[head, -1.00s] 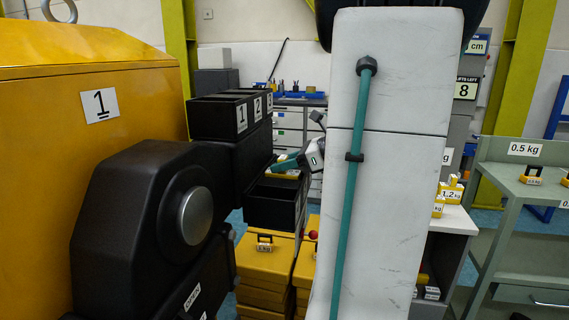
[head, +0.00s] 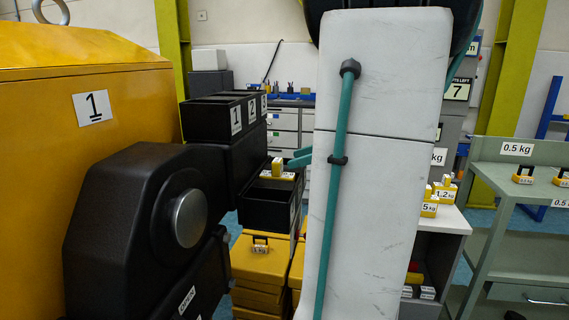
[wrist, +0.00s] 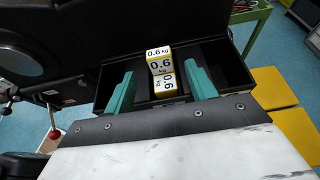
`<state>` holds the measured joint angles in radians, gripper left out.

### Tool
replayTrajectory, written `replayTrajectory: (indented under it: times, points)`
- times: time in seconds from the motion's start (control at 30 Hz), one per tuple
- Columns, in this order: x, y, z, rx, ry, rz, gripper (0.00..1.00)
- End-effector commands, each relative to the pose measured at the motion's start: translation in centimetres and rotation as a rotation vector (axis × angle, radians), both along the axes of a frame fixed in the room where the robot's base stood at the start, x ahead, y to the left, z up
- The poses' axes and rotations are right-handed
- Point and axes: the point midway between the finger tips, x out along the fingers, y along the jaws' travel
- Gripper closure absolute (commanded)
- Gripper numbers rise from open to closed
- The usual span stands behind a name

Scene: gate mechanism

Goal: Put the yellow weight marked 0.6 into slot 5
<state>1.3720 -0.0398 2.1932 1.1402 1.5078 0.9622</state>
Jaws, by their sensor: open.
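The yellow weight marked 0.6 (wrist: 160,66) stands in a black open-topped bin (wrist: 238,72) with compartments in the wrist view. In the head view the weight (head: 277,168) rises above the rim of the lower black bin row (head: 262,208). The slot numbers on that row are not readable, so I cannot tell which slot it is in. My gripper (wrist: 161,78) is open, with one teal finger on each side of the weight and gaps between. In the head view its teal fingers (head: 300,158) show just right of the weight; the rest is hidden behind my arm.
Upper black bins marked 1 and 2 (head: 236,118) stand behind. A yellow housing (head: 120,110) and black mechanism (head: 130,220) fill the left. Yellow blocks (head: 258,262) are stacked below the bins. Other weights stand on a white-topped table (head: 452,220) and green bench (head: 520,180).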

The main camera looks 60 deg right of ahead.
Motion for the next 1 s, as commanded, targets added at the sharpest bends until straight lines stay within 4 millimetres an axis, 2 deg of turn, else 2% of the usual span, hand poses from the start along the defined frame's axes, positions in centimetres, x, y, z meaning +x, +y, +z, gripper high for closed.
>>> replayTrajectory:
  times: [0.1, 0.33, 1.0]
  points:
    - [-2.2, -1.0, 1.0, -0.001, 0.0, -0.004, 0.44]
    - [-4.4, -1.9, 2.0, 0.001, 0.0, -0.001, 0.44]
    - [-4.7, -1.9, 2.1, 0.002, 0.001, 0.001, 0.44]
